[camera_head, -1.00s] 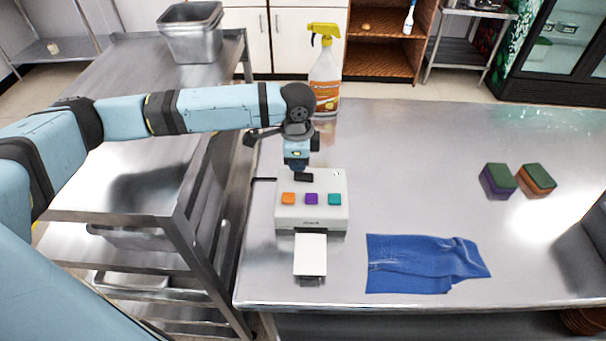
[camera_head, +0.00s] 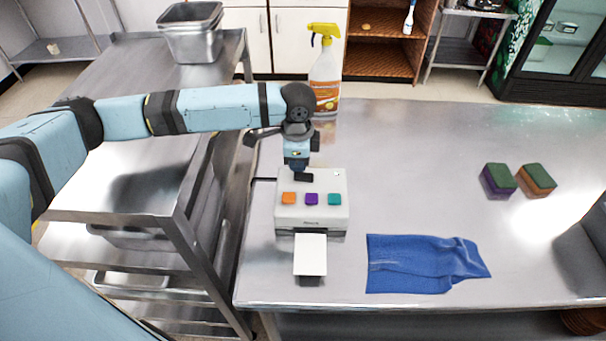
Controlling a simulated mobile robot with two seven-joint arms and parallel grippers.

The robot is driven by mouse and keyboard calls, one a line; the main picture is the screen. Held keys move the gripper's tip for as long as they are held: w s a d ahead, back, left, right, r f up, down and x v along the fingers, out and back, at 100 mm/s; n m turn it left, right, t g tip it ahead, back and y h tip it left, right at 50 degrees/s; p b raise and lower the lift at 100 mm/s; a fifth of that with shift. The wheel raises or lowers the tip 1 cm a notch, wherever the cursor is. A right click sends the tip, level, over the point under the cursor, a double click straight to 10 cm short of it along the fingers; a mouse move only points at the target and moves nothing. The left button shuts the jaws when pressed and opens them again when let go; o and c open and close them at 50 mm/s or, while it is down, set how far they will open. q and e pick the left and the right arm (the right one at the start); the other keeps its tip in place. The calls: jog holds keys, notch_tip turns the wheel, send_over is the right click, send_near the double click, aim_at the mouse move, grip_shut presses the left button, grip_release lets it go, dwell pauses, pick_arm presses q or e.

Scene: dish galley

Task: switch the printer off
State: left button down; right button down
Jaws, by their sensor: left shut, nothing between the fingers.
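A white printer (camera_head: 320,215) stands near the left end of the steel table. Its top carries an orange button (camera_head: 288,198), a purple button (camera_head: 311,198) and a teal button (camera_head: 334,199). A white sheet (camera_head: 311,255) sticks out of its front. My left gripper (camera_head: 303,177) is shut and points down over the back part of the printer's top, behind the buttons. The gripper hides that part, and I cannot tell whether its tip touches the printer. My right gripper is not in view.
A blue cloth (camera_head: 420,264) lies right of the printer. Two sponges, one purple and green (camera_head: 498,181) and one orange and green (camera_head: 537,180), sit further right. A spray bottle (camera_head: 325,75) stands behind my left arm. The middle of the steel table (camera_head: 410,170) is clear.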

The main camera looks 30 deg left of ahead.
aim_at(298, 175)
pick_arm(q)
jog(key=shift+f, duration=0.55)
jog(key=shift+f, duration=0.8)
dwell(0.6)
jog(key=shift+r, duration=0.1)
notch_tip(298, 175, up, 4)
jog(key=p, duration=0.5)
jog(key=shift+r, duration=0.1)
notch_tip(298, 175, up, 3)
jog(key=p, duration=0.3)
jog(key=shift+p, duration=0.4)
jog(key=shift+f, duration=0.2)
